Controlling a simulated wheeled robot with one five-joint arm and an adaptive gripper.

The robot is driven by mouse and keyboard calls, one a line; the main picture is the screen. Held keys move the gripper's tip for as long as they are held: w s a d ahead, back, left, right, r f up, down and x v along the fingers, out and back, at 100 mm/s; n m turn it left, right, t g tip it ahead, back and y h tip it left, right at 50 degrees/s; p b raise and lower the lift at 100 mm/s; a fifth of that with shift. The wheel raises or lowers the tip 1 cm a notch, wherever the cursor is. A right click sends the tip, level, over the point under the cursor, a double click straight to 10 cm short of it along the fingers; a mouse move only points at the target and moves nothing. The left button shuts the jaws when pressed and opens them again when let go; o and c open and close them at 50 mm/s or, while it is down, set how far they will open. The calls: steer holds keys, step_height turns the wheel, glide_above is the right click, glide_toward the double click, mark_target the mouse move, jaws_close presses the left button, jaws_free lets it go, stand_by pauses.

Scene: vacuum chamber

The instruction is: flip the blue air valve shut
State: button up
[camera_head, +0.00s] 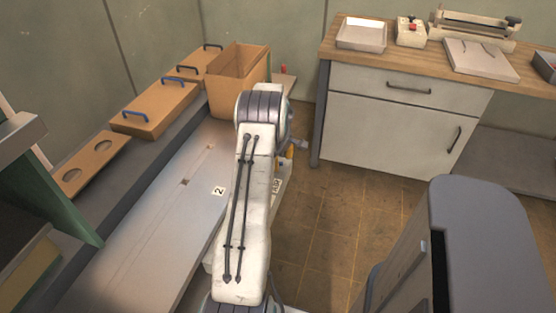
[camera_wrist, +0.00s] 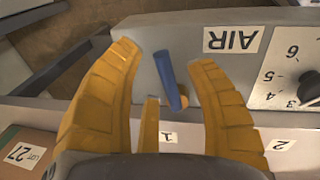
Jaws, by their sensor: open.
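The blue air valve lever (camera_wrist: 168,78) shows in the wrist view on a pale panel, beside an upside-down AIR label (camera_wrist: 231,39). It slants slightly, with its lower end by a brass-coloured fitting (camera_wrist: 184,102). My gripper (camera_wrist: 164,58) is open, its yellow fingers on either side of the lever. The lever lies in the gap between the fingertips, nearer the right one; I cannot tell whether anything touches it. In the head view my arm hides the valve, and only a bit of yellow finger shows past it.
A numbered dial (camera_wrist: 310,90) is right of the AIR label. Labels 1 and 2 sit below the panel. In the head view, an open brown box (camera_head: 238,82) stands beyond my arm, a wood-topped cabinet (camera_head: 395,120) at the back right, and a rounded grey object (camera_head: 480,215) at the right.

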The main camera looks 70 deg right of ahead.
steer(key=shift+d+f, duration=0.1)
steer(key=shift+f, duration=0.6)
steer(key=shift+c, duration=0.2)
jaws_close()
